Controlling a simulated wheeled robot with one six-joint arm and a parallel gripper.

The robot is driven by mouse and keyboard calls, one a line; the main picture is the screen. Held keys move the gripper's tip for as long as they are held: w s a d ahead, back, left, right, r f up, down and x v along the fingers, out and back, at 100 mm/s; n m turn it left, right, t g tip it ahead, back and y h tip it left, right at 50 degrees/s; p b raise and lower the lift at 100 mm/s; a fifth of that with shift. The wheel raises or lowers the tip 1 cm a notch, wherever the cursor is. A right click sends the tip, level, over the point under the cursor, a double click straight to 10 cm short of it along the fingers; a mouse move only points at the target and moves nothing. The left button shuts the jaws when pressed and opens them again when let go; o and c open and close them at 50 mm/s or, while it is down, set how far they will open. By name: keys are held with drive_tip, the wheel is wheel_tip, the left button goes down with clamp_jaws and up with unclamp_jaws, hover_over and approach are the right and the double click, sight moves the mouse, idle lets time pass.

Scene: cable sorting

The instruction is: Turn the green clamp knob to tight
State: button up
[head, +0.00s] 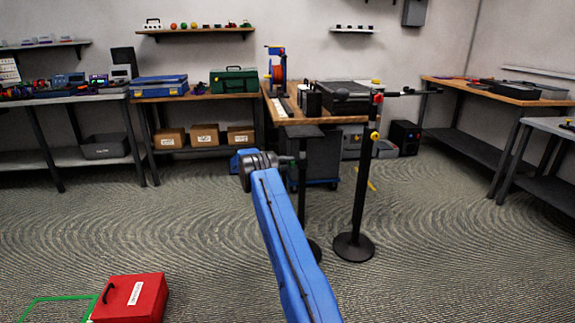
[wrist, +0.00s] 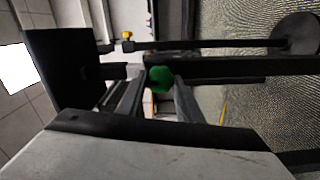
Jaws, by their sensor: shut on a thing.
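The green clamp knob (wrist: 159,78) shows in the wrist view, near the middle, against a dark post. My gripper (wrist: 157,90) reaches up to it, with a finger on either side, and is shut on the knob. In the head view my gripper (head: 291,158) is beside the black stand (head: 303,190) with a flat dark top. The knob is too small or hidden to make out there. I cannot tell from these frames how tight the clamp is.
A second black stand (head: 358,190) with red and yellow knobs and a round base stands just to the right. A wooden workbench (head: 335,119) is behind. A red box (head: 131,298) lies on the floor at lower left. The floor around is mostly clear.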

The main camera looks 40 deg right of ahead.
drive_tip(key=shift+a+f, duration=0.1)
drive_tip(key=o, duration=1)
drive_tip(key=shift+o, duration=0.2)
drive_tip(key=v, duration=1.7)
drive_tip(key=shift+w+a, duration=0.15)
drive_tip(key=shift+w, duration=0.1)
